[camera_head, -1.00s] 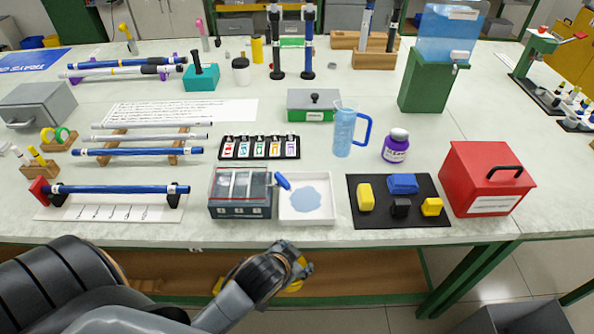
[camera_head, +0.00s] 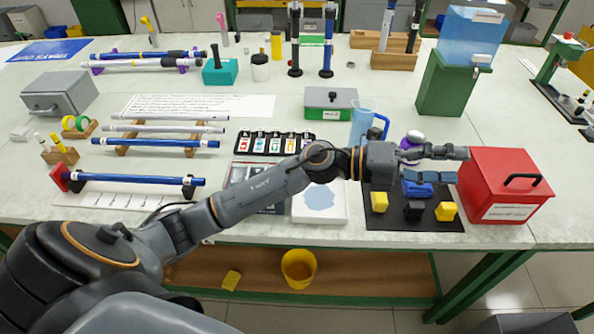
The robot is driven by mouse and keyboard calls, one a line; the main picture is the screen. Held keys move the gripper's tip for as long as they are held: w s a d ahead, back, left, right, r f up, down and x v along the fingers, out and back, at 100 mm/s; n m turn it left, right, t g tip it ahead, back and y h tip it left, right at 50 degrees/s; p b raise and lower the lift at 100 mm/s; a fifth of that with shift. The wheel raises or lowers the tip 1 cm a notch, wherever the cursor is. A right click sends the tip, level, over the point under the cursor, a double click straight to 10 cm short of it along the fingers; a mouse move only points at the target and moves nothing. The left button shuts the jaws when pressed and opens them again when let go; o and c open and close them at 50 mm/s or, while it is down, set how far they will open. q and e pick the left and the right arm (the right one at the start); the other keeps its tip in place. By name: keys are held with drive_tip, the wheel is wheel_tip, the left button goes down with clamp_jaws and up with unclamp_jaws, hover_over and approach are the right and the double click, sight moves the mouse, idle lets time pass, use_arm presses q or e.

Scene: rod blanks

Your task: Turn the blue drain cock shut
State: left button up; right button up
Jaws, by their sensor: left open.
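My left arm reaches across the front of the bench, and its open, empty left gripper (camera_head: 458,165) is near the left side of the red box. The fingers lie apart, one above the other, over the back of the black mat. The grey tank with clear lid panels (camera_head: 243,172) is partly covered by my forearm. The blue drain cock at its right side is hidden behind the arm now. The white tray (camera_head: 336,217) beside the tank holds a pale blue patch (camera_head: 320,198). My right gripper is not in view.
A red box (camera_head: 500,165) stands right of the black mat (camera_head: 378,222), which carries coloured blocks. A blue jug (camera_head: 362,122) and a purple bottle (camera_head: 412,138) are behind my gripper. A yellow bucket (camera_head: 298,270) stands on the lower shelf.

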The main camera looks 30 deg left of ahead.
use_arm(q)
drive_tip(key=a+f+m+g+y, duration=0.7)
drive_tip(key=a+f+m+y, duration=0.15)
drive_tip(key=a+y, duration=0.2)
drive_tip(key=a+r+n+y, duration=0.25)
drive_tip(key=a+y, duration=0.55)
drive_tip(key=a, duration=1.2)
drive_tip(key=shift+g, duration=0.4)
wheel_tip(320, 180, down, 14)
drive_tip(key=p, duration=0.3)
drive_tip(key=shift+a, duration=0.1)
drive_tip(key=c, duration=0.9)
drive_tip(key=shift+f, duration=0.1)
